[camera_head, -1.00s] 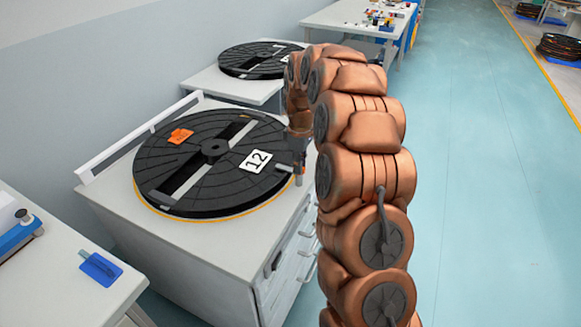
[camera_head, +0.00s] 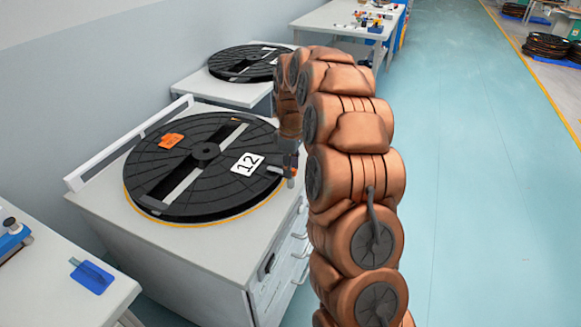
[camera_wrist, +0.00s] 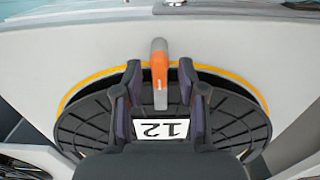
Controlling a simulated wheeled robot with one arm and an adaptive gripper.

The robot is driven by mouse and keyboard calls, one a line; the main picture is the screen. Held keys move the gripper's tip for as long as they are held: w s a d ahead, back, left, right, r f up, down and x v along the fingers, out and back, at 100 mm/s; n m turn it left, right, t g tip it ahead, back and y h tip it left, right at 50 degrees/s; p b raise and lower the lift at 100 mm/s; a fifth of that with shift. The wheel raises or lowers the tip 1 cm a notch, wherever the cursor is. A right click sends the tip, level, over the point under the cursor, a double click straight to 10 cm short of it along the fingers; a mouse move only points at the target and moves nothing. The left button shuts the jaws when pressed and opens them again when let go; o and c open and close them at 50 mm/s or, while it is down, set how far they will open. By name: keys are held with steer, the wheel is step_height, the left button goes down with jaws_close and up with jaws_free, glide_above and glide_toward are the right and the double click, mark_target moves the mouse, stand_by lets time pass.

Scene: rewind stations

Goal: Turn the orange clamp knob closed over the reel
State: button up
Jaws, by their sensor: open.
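The black reel (camera_head: 225,195), with a white "12" label, lies flat on the grey cabinet station inside a yellow ring; it also shows in the wrist view (camera_wrist: 85,125). The orange clamp knob (camera_wrist: 159,68) is at the reel's edge, with a grey rounded end outward and a grey end reaching inward over the rim near the label. It shows small at the reel's right edge in the head view (camera_head: 289,171). My gripper (camera_wrist: 160,66) is open, one finger on each side of the knob, with visible gaps. In the head view my arm mostly hides the gripper.
An orange tag (camera_head: 171,141) lies on the reel. A white rail (camera_head: 130,143) edges the station's back left. Another black reel (camera_head: 245,62) lies on a station behind. A table with a blue item (camera_head: 91,277) is at front left. Open floor (camera_head: 450,200) lies to the right.

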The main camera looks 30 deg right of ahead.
step_height(320, 180, up, 12)
stand_by(0.6)
stand_by(0.4)
steer(key=s+a+r+m+p, duration=0.1)
steer(key=s+a+r+p, duration=0.3)
steer(key=s+a, duration=0.45)
steer(key=s+a+m+g+p, duration=0.1)
steer(key=s+a+m+p, duration=0.1)
steer(key=s, duration=1.3)
steer(key=s+a+r+m+p, duration=0.1)
steer(key=s+a+m, duration=0.3)
steer(key=s, duration=1.2)
steer(key=a+p, duration=0.1)
steer(key=a, duration=0.2)
steer(key=shift+s+a+m+g, duration=0.2)
steer(key=shift+s+m+g, duration=0.1)
steer(key=shift+g, duration=0.1)
